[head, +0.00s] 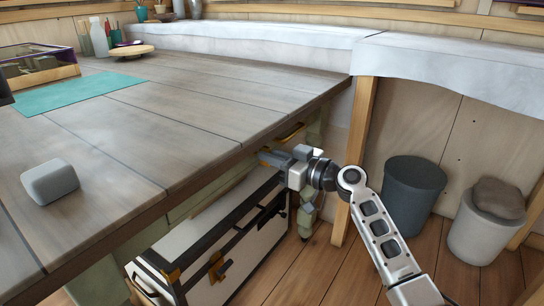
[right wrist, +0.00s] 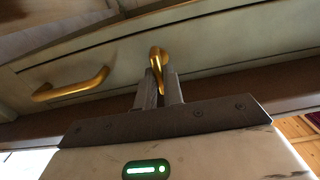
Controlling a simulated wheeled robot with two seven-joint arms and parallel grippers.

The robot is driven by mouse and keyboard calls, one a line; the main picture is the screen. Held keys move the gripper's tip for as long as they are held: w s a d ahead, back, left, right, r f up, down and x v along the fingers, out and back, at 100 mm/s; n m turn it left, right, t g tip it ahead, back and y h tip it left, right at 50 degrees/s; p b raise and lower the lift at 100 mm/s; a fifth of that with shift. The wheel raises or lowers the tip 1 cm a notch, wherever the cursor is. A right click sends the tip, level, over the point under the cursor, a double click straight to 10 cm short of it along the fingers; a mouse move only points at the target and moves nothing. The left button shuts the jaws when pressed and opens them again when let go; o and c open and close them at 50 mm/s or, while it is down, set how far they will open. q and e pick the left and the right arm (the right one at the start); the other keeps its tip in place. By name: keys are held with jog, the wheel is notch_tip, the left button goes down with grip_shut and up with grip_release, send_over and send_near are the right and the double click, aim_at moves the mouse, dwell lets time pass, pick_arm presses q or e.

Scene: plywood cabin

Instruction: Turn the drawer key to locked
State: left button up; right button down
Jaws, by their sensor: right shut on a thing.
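The brass key (right wrist: 158,62) shows in the right wrist view at the drawer front (right wrist: 215,38). Its bow stands roughly upright, with a slight tilt. My right gripper (right wrist: 160,92) is shut on the key, one finger on each side of it. In the head view my right gripper (head: 278,158) is under the table's right edge at the drawer, and hides most of the key. I cannot tell from the pictures whether the lock is engaged. My left gripper cannot be made out.
A brass drawer handle (right wrist: 72,88) is left of the key. The wooden tabletop (head: 190,110) overhangs the drawer. A white chest (head: 235,250) with dark bands stands below. Two bins (head: 412,195) stand at the right. A grey block (head: 50,182) lies on the table.

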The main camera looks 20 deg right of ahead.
pick_arm(q)
jog(key=shift+s+a+f+g+y+p, duration=0.1)
jog(key=shift+a+f+g+y+p, duration=0.25)
jog(key=shift+f+g+p, duration=0.55)
jog(key=shift+s+a+f+g+y+p, duration=0.15)
jog(key=shift+a+f+y+p, duration=0.35)
jog(key=shift+p, duration=0.85)
pick_arm(e)
jog(key=shift+w+d+f+m, duration=0.1)
jog(key=shift+f+m, duration=0.05)
jog(key=shift+m, duration=4.35)
jog(key=shift+w+d+f+m, duration=0.1)
jog(key=shift+f+m, duration=0.05)
jog(key=shift+m, duration=4.35)
pick_arm(q)
jog(key=shift+w+d, duration=0.15)
jog(key=shift+d, duration=0.05)
pick_arm(e)
jog(key=c, duration=1.5)
grip_release()
